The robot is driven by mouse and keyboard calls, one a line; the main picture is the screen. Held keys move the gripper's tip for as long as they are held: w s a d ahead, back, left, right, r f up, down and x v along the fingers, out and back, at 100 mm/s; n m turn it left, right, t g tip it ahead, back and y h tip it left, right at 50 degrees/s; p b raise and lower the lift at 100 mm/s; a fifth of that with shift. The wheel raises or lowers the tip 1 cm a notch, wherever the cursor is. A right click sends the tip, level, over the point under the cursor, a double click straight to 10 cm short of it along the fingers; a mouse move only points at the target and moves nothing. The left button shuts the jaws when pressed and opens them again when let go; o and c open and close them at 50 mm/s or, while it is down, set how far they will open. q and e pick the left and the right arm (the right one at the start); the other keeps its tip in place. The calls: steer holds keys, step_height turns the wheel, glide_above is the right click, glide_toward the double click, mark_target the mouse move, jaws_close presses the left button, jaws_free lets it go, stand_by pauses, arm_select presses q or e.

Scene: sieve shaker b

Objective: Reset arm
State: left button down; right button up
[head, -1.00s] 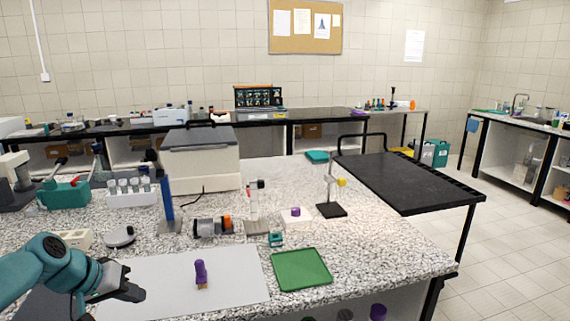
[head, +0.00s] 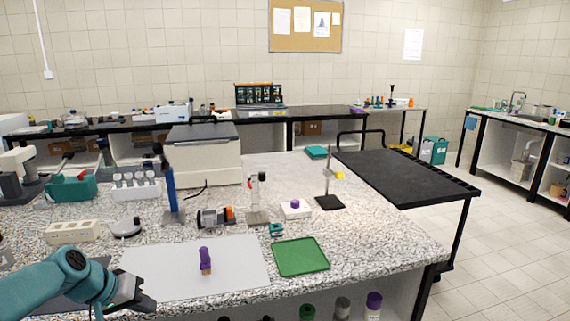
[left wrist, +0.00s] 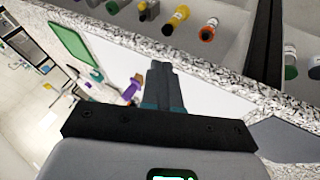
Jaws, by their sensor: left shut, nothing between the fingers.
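My left gripper (head: 136,297) is shut and empty at the front left of the bench, over the near left part of a light grey mat (head: 185,272). In the left wrist view its closed fingers (left wrist: 167,82) show over the mat. A purple-capped vial with a brown lower part (head: 206,262) stands upright on the mat, to the right of the gripper and apart from it. It also shows in the left wrist view (left wrist: 134,86), beside the fingers. My right gripper is not in view.
A green tray (head: 300,257) lies right of the mat. Behind are a motor-like device (head: 215,218), a stand (head: 329,185), a white block with a purple top (head: 295,209) and a large box-shaped machine (head: 203,155). A black cart (head: 405,179) stands at the right. Bottles sit on a shelf below.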

arm_select(q)
steer(key=s+d+f+g, duration=0.1)
steer(key=s+d+f, duration=0.15)
steer(key=f, duration=0.45)
steer(key=s+d+f+g, duration=0.1)
steer(key=s+d+f, duration=0.15)
steer(key=f, duration=0.45)
steer(key=s+d+f+g, duration=0.1)
steer(key=s+d+f, duration=0.1)
steer(key=d+f, duration=0.35)
steer(key=s+d+f, duration=0.2)
steer(key=s+f, duration=0.2)
steer(key=s, duration=0.3)
steer(key=s+d+f+g, duration=0.1)
steer(key=s+d+f, duration=0.2)
steer(key=s, duration=0.5)
steer(key=s+d+f+g, duration=0.1)
steer(key=s+d+f, duration=0.2)
steer(key=s+f, duration=0.3)
steer(key=shift+s+d, duration=0.15)
steer(key=shift+s, duration=0.65)
